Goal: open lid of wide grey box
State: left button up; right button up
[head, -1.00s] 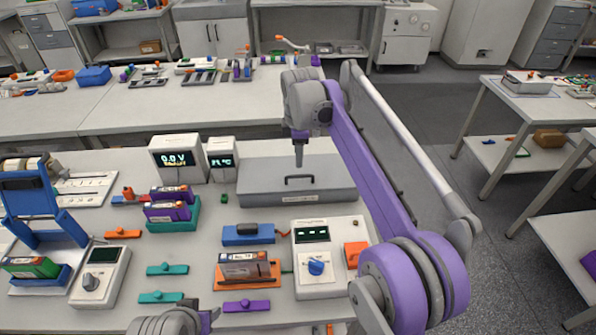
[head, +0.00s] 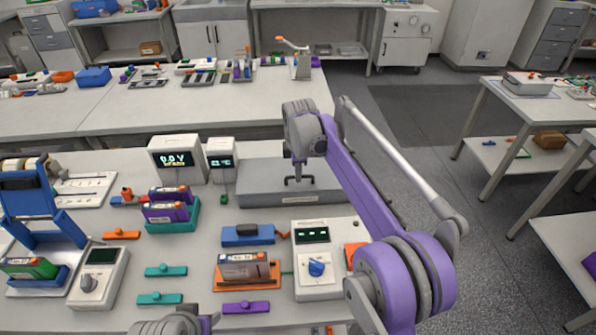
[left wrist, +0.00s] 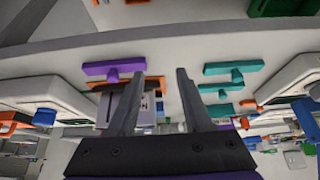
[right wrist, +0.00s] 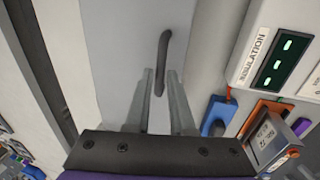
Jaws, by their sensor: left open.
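The wide grey box (head: 255,183) stands at the back right of the near table, its lid shut. Its dark bar handle (right wrist: 164,50) rises from the lid. My right gripper (head: 298,180) points down at the lid and overlaps the handle in the head view. In the right wrist view its fingers (right wrist: 161,80) are apart, with one end of the handle between them and gaps at the sides. I cannot tell whether they touch it. My left gripper (left wrist: 161,75) is open and empty over the table front, its fingers outside the head view.
Left of the box stand two display units, one reading 0.0 V (head: 175,159) and a smaller one (head: 221,161). In front are a blue block (head: 247,235), an orange tray (head: 269,279) with a module, and a white dial unit (head: 335,233). Purple and teal pieces lie nearby.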

grip_shut()
dwell(1.1)
